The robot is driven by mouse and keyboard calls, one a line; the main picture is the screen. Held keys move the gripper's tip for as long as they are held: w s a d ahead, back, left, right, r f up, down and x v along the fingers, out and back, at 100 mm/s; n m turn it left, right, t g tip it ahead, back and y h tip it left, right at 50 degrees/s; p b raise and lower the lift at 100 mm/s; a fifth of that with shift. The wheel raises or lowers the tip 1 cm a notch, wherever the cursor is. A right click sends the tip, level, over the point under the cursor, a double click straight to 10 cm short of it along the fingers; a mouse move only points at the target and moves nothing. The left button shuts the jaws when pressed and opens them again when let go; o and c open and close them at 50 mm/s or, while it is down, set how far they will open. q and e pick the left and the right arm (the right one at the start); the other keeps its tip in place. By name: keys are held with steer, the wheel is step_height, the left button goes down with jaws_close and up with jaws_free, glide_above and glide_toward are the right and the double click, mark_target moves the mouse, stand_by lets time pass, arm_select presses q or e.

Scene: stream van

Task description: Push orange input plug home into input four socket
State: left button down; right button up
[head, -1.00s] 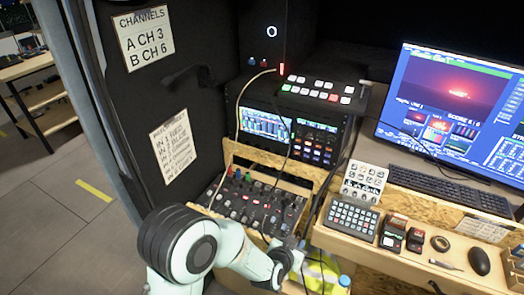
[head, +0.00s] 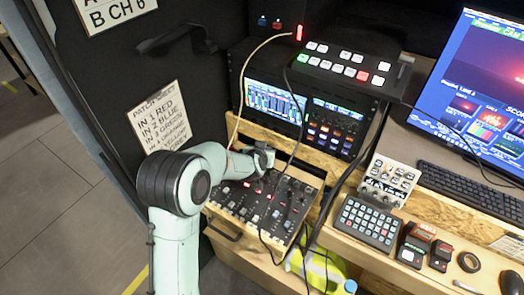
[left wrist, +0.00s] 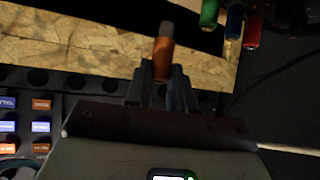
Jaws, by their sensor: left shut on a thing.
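My left gripper (head: 266,157) is above the back edge of the mixer (head: 232,200), in front of the wooden rack frame. In the left wrist view my left gripper (left wrist: 167,88) is shut on the orange plug (left wrist: 164,57), whose grey tip points away from the jaws. Green (left wrist: 209,12), blue (left wrist: 235,20) and red (left wrist: 252,33) plugs stand in a row to the right of the orange plug, apart from it. The orange plug is not clear in the head view. I cannot pick out the input four socket. My right gripper is not in view.
A pale cable (head: 240,95) runs from the switcher side down behind my left arm. A black cable (head: 291,110) hangs over the mixer. The patch sheet (head: 160,115) is on the dark door at left. A keypad (head: 368,222) and small boxes sit on the wooden shelf at right.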

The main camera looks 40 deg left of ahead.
arm_select(q)
steer(key=shift+a+r, duration=0.1)
steer(key=shift+a, duration=0.4)
